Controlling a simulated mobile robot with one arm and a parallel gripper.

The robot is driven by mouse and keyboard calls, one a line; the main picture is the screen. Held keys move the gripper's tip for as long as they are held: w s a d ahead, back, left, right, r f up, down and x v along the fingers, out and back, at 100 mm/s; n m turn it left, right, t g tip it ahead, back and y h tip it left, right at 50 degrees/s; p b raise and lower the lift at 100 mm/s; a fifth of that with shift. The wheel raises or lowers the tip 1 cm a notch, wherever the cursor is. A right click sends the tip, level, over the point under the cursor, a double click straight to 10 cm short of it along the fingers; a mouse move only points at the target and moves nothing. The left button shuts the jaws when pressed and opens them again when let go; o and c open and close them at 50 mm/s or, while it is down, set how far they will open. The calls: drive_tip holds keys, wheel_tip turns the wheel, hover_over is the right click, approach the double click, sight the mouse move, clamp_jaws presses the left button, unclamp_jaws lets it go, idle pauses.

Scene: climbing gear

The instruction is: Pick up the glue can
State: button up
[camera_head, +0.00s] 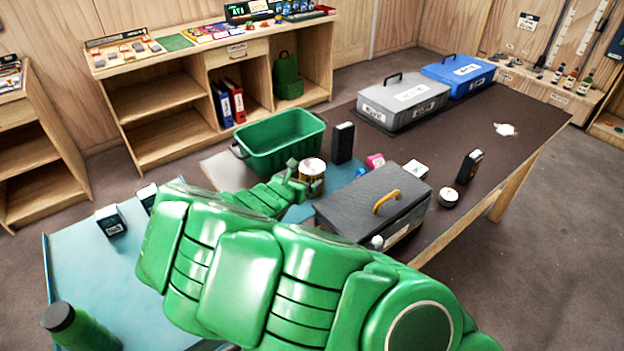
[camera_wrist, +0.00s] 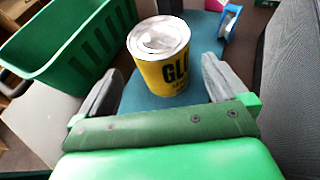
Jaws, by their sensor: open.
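The glue can (camera_wrist: 163,68) is a yellow can with dark "GLU" lettering and a silver lid. It stands upright on a blue-green mat in the wrist view, ahead of my gripper and between the lines of its fingers. The glue can also shows in the head view (camera_head: 312,173), just beyond my gripper (camera_head: 296,180). In the wrist view my gripper (camera_wrist: 160,88) is open, with a grey finger on each side and nothing held. The lower part of the can in the head view is partly hidden by my gripper.
A green bin (camera_head: 281,143) stands close behind and left of the can. A grey toolbox with a yellow handle (camera_head: 372,205) is close on the right. A black box (camera_head: 343,142) and a pink item (camera_head: 375,161) stand behind. A tape dispenser (camera_wrist: 229,22) lies beyond the right finger.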

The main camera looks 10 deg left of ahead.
sight(312, 172)
drive_tip(key=shift+x, duration=3.8)
drive_tip(key=shift+r, duration=0.15)
drive_tip(key=c, duration=1.2)
